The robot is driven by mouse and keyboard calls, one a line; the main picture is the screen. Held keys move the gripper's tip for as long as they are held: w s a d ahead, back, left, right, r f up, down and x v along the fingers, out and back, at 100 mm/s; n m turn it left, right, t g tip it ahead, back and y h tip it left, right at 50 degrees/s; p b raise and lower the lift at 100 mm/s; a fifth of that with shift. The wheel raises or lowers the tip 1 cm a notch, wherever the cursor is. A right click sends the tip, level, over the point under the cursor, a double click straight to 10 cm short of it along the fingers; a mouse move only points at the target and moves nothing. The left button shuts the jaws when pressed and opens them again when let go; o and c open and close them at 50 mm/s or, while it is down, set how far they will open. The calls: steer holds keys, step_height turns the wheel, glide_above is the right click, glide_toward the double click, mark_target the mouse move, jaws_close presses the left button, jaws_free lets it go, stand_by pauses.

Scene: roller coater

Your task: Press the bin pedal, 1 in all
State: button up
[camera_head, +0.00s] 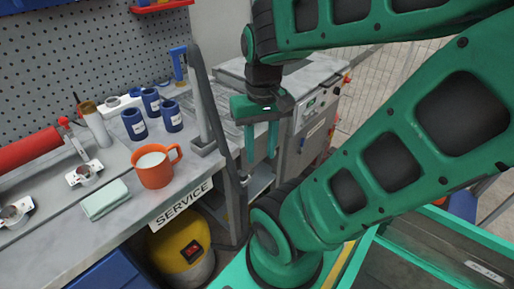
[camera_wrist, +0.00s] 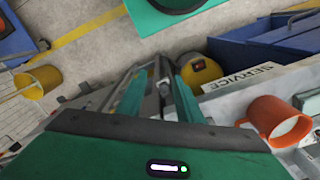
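A round yellow-topped container with a grey lower body (camera_head: 182,248) stands on the floor under the bench, below the SERVICE label. It looks like the bin, and a dark patch with red shows on its yellow part. It also shows in the wrist view (camera_wrist: 201,72), right of my fingers. I cannot make out a pedal in either view. My gripper (camera_head: 261,156) points down beside the bench, well above the floor and apart from the bin. Its two green fingers are spread with nothing held between them; they also show in the wrist view (camera_wrist: 158,88).
The bench (camera_head: 62,238) carries an orange mug (camera_head: 155,168), a pale green block (camera_head: 105,200) and several blue jars. A metal post (camera_head: 226,150) stands between the gripper and the mug. A grey machine (camera_head: 312,120) is behind the gripper. A yellow bucket (camera_wrist: 46,78) stands at left.

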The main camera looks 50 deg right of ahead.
steer(key=shift+w+f, duration=0.3)
steer(key=shift+w, duration=0.35)
steer(key=c, duration=0.5)
jaws_close()
